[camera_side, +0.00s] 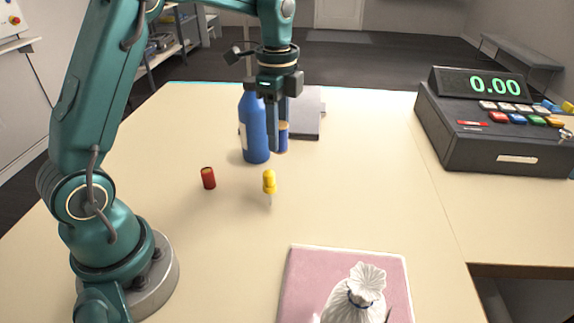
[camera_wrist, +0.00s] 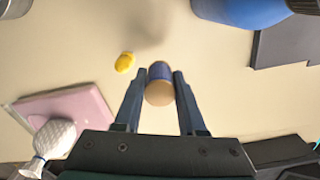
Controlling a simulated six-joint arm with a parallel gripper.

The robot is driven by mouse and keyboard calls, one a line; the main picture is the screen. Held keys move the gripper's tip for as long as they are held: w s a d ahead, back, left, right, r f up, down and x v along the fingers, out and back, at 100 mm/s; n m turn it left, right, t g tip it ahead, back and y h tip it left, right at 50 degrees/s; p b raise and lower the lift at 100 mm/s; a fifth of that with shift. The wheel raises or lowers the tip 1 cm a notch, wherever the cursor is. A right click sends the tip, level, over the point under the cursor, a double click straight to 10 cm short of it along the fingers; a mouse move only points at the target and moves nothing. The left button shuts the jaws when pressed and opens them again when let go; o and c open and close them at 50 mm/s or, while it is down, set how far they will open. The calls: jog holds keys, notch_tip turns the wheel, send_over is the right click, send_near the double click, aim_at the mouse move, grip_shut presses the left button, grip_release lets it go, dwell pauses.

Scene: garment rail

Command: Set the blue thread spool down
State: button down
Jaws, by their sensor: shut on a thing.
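The blue thread spool (camera_side: 282,137), with a tan end, is between the fingers of my gripper (camera_side: 276,138). In the wrist view the spool (camera_wrist: 160,76) stands between the two fingertips (camera_wrist: 160,84), tan end toward the camera. My gripper is shut on it and points down. In the side view a finger covers part of the spool, and it overlaps the area right beside the blue bottle. I cannot tell for sure how far its lower end is from the table (camera_side: 360,190).
A blue bottle (camera_side: 254,135) stands close left of my gripper. A grey flat object (camera_side: 310,118) lies behind. A yellow pin-like object (camera_side: 269,181) and a red cylinder (camera_side: 208,178) stand nearer. A pink pad (camera_side: 300,270) bears a white sack (camera_side: 355,295). A register (camera_side: 490,130) is right.

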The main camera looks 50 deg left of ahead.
jog(key=w+d+f, duration=0.1)
jog(key=d+f, duration=0.1)
jog(key=d, duration=0.1)
jog(key=w+d+f, duration=0.1)
jog(key=d+f, duration=0.1)
jog(key=w+d+f, duration=0.1)
jog(key=d+f, duration=0.1)
jog(key=d, duration=0.1)
jog(key=shift+w+d, duration=0.25)
jog(key=shift+d, duration=0.1)
jog(key=shift+f, duration=1.85)
jog(key=shift+f, duration=0.1)
jog(key=shift+c, duration=2.4)
grip_release()
